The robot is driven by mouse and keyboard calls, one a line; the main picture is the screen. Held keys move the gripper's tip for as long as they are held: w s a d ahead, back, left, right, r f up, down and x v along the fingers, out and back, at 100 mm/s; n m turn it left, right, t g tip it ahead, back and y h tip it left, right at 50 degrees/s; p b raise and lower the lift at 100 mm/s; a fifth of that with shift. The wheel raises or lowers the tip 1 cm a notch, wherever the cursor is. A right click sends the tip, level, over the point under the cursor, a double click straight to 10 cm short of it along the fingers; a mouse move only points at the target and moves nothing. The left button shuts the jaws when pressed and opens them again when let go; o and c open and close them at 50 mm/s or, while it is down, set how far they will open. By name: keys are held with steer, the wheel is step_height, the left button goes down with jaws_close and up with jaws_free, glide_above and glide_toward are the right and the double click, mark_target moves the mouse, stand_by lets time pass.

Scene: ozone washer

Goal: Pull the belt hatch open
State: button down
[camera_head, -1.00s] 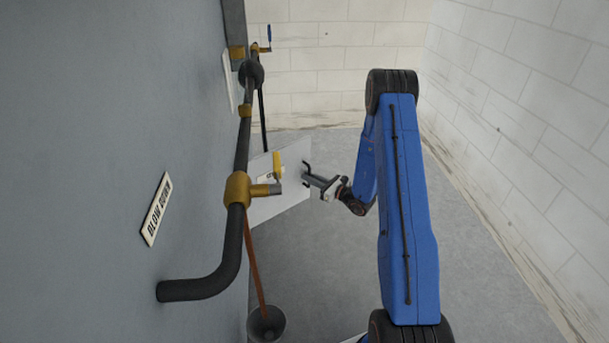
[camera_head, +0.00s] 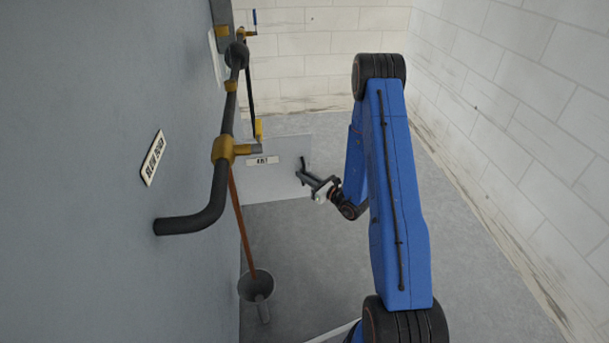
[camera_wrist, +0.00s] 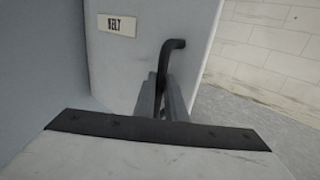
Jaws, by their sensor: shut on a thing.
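The belt hatch (camera_head: 285,180) is a light grey panel standing out from the grey machine wall, so it is swung open. Its white label (camera_head: 263,160) reads BELT in the wrist view (camera_wrist: 117,25). A dark bent handle (camera_wrist: 172,47) sits near the hatch's free edge. My gripper (camera_head: 304,177) is at that handle. In the wrist view my gripper (camera_wrist: 164,92) has its two grey fingers closed on either side of the handle bar. The lower part of the handle is hidden by the fingers.
The machine wall (camera_head: 110,110) fills the left, with a dark pipe (camera_head: 208,205), a brass valve (camera_head: 228,150) and a BLOW DOWN sign (camera_head: 153,158). A grey funnel (camera_head: 256,285) stands below. Grey floor (camera_head: 300,245) is open up to the white block wall (camera_head: 520,130).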

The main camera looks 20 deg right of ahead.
steer(key=shift+a, duration=0.15)
steer(key=c, duration=2.1)
jaws_free()
steer(key=v, duration=1.7)
steer(key=shift+s, duration=0.15)
